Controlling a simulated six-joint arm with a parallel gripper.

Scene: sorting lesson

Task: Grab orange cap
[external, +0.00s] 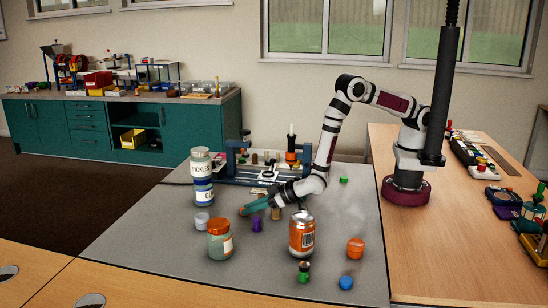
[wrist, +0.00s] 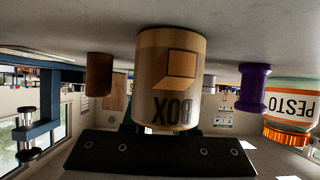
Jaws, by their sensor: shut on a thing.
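A short orange cap-like piece (external: 356,248) lies on the grey table top at the front right, right of the orange can. A jar has an orange lid (external: 219,225); it also shows in the upside-down wrist view as the PESTO jar (wrist: 293,100) with its orange lid (wrist: 287,133). My gripper (external: 258,206) is low over the table behind that jar, well left of the loose orange piece. It is shut on a tan cylinder marked BOX (wrist: 170,80), which fills the middle of the wrist view. The fingers are mostly hidden there.
A purple spool (external: 257,225) stands close by the gripper. An orange can (external: 302,233), green piece (external: 303,271) and blue ball (external: 346,282) stand in front. A PICKLES jar (external: 201,162) is stacked at left. A blue-framed rig (external: 235,160) is behind.

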